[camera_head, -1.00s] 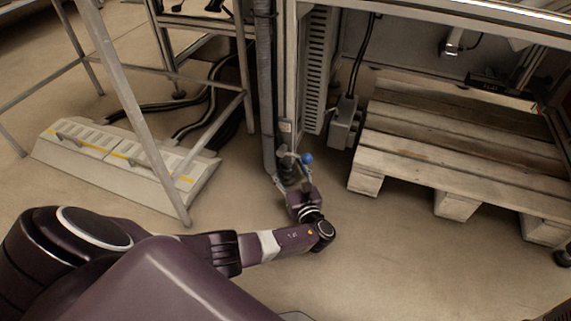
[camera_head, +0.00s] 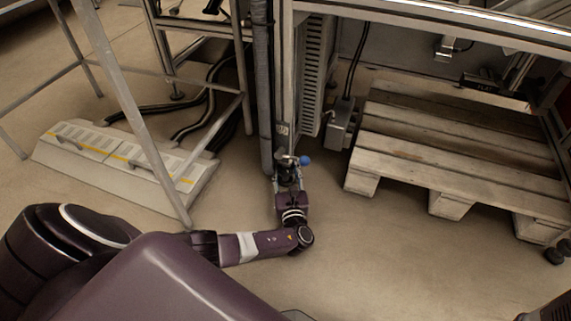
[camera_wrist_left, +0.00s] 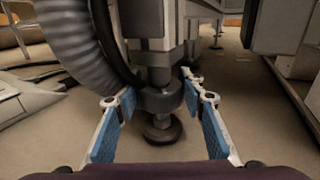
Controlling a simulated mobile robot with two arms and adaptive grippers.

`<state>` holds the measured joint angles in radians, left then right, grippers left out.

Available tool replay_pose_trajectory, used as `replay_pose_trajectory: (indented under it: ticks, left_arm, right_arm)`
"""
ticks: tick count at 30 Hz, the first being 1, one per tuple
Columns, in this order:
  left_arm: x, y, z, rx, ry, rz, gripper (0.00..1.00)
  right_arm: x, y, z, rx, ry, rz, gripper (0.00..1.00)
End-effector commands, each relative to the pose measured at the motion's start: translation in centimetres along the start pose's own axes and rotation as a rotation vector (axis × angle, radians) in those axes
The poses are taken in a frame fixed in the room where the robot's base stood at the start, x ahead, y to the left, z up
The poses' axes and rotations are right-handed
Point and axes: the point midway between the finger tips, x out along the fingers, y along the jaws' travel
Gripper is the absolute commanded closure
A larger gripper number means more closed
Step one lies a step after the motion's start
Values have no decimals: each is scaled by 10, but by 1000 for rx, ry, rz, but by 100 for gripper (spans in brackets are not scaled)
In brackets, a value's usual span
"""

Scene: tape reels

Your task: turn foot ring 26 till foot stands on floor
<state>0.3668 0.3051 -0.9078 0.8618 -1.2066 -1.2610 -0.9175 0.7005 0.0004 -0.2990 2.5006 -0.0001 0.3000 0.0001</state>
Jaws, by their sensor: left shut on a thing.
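The machine's foot has a dark ring (camera_wrist_left: 160,99) on a vertical stem under the metal post. Below it is a round foot pad (camera_wrist_left: 162,128) close to the floor; I cannot tell if it touches. My left gripper (camera_wrist_left: 160,101) has its blue-padded fingers on both sides of the ring and is shut on it. In the head view my left gripper (camera_head: 289,184) is low at the base of the post (camera_head: 288,80), and the ring is mostly hidden there. No number is readable on the ring.
A grey ribbed hose (camera_wrist_left: 82,50) runs close left of the foot. A wooden pallet (camera_head: 440,150) lies right, a grey box (camera_head: 342,131) nearer. A pale ramp (camera_head: 125,165) lies left. Floor in front is clear.

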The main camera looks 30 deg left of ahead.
Motion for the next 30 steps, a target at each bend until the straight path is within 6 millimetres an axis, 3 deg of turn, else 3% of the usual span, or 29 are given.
replay_pose_trajectory:
  ticks: [3,8,21,30]
  left_arm:
    - [2,4,4,7,-2,-105,87]
    - [2,4,1,6,-2,-257,87]
    - [2,1,-3,4,-4,-606,87]
    - [2,0,0,1,-4,-722,87]
  right_arm:
    - [11,2,4,0,0,0,60]
    - [12,2,4,0,0,0,60]
    - [-18,-4,-6,1,-1,0,60]
    - [-34,-7,-11,1,-1,0,60]
